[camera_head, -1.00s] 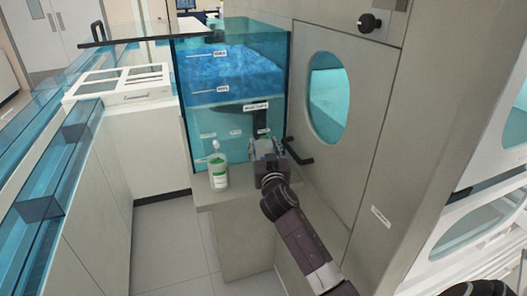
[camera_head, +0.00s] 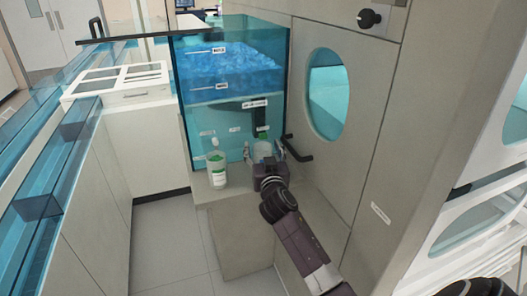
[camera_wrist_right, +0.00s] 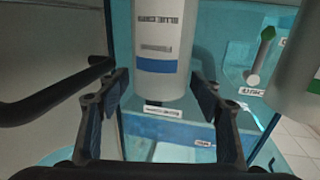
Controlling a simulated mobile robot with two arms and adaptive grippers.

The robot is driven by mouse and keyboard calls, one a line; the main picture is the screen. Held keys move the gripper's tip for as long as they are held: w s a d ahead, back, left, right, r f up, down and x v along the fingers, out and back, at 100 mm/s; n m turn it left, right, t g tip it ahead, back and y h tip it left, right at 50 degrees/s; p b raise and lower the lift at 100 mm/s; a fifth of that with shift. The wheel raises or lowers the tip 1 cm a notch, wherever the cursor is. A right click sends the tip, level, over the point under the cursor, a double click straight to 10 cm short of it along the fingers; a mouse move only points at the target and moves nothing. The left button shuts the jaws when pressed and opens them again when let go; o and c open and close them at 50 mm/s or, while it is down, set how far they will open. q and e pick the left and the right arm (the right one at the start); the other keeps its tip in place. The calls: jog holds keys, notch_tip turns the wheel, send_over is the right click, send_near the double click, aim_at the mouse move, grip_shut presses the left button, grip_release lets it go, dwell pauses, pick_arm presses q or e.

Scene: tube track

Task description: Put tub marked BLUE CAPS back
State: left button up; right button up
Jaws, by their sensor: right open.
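The tub marked BLUE CAPS (camera_wrist_right: 160,45) is white with a blue band near one end. It fills the upper middle of the right wrist view, between the fingers of my right gripper, with gaps on both sides. In the head view the tub (camera_head: 262,146) is small, on the grey ledge against the blue tank, partly hidden by my gripper. My right gripper (camera_head: 260,163) is open around or just short of the tub; its fingers (camera_wrist_right: 162,92) also show in the wrist view. My left gripper is not in view.
A white bottle with a green label (camera_head: 217,170) stands left of the tub on the ledge (camera_head: 232,194). The blue tank (camera_head: 215,115) rises behind. A black door handle (camera_head: 297,150) juts out close on the right, by the grey cabinet door (camera_head: 350,150).

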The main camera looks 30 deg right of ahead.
jog(key=shift+r, duration=0.15)
jog(key=b+v, duration=0.1)
jog(key=v, duration=1)
jog(key=s+a+f+n+g+y, duration=0.2)
jog(key=a+f, duration=0.1)
jog(key=f, duration=0.9)
jog(key=s+a+f+n+g+y, duration=0.1)
jog(key=s+a+f+g, duration=0.15)
jog(key=f, duration=0.95)
jog(key=s+a+f+n+g+y, duration=0.1)
jog(key=a+f+n+y, duration=0.15)
jog(key=f, duration=0.95)
jog(key=s+a+f+g+y, duration=0.1)
jog(key=s+a+f+g, duration=0.15)
jog(key=s+f, duration=0.65)
jog(key=s+a+f+g, duration=0.2)
jog(key=s+a+f, duration=0.1)
jog(key=s+f, duration=0.6)
jog(key=s+f+g, duration=0.1)
jog(key=s+f, duration=0.3)
jog(key=s, duration=0.5)
jog(key=s+f+n+g, duration=0.1)
jog(key=s+f, duration=0.3)
jog(key=s, duration=0.5)
jog(key=s+a+f+n+g+y, duration=0.1)
jog(key=s+f+g, duration=0.2)
jog(key=s, duration=0.6)
notch_tip(320, 180, down, 2)
jog(key=shift+s+f, duration=0.1)
jog(key=shift+s, duration=0.15)
